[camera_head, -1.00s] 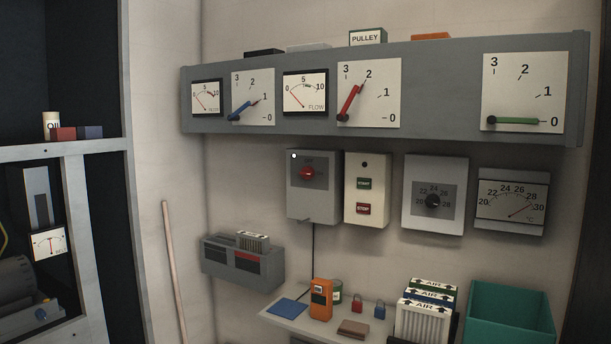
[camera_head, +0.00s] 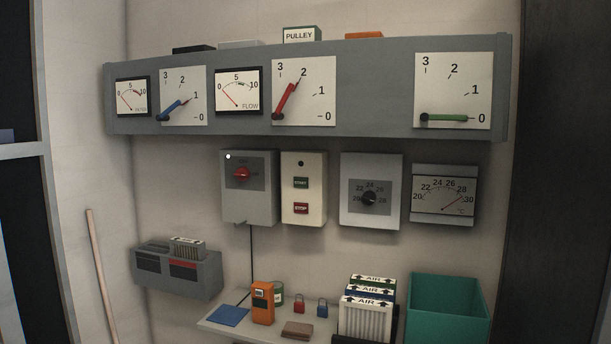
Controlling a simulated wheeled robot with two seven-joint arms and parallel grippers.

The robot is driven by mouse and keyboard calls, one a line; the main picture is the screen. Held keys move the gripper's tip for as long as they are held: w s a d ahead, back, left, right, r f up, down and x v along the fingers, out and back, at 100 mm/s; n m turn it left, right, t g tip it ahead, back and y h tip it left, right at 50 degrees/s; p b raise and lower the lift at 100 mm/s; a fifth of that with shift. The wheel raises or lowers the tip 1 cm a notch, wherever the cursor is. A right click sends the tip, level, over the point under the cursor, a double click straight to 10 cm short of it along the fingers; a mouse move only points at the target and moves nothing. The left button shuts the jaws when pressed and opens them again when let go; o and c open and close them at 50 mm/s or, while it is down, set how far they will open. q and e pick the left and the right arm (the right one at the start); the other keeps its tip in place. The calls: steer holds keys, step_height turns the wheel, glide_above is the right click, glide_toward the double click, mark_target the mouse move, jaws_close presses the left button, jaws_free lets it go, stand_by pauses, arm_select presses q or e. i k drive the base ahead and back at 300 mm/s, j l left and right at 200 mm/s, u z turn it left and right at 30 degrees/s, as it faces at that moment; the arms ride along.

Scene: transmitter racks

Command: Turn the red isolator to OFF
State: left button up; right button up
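The red isolator (camera_head: 242,174) is a red rotary knob on a grey wall box (camera_head: 250,208), left of the start/stop box. Small lettering sits around the knob, too small to read for certain, so I cannot tell its exact setting. A small white lamp or dot shows at the box's upper left corner. A dark cable hangs from the box's underside. Neither of my grippers shows in the head view.
A cream START/STOP box (camera_head: 304,211), a grey dial thermostat (camera_head: 370,216) and a thermometer (camera_head: 444,193) hang to the right. Above is a grey gauge panel (camera_head: 382,125). Below, a shelf (camera_head: 260,331) holds an orange meter (camera_head: 262,303), padlocks and AIR filters (camera_head: 366,318) beside a teal bin (camera_head: 449,306).

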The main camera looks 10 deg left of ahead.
mark_target(243, 173)
steer(key=i+j+z, duration=0.2)
steer(key=j, duration=0.15)
steer(key=i+j+z, duration=0.1)
steer(key=j+z, duration=0.15)
steer(key=i+j+z, duration=0.2)
steer(key=j, duration=0.3)
steer(key=j+z, duration=0.25)
steer(key=j, duration=0.5)
steer(key=i+j, duration=0.15)
steer(key=j, duration=0.15)
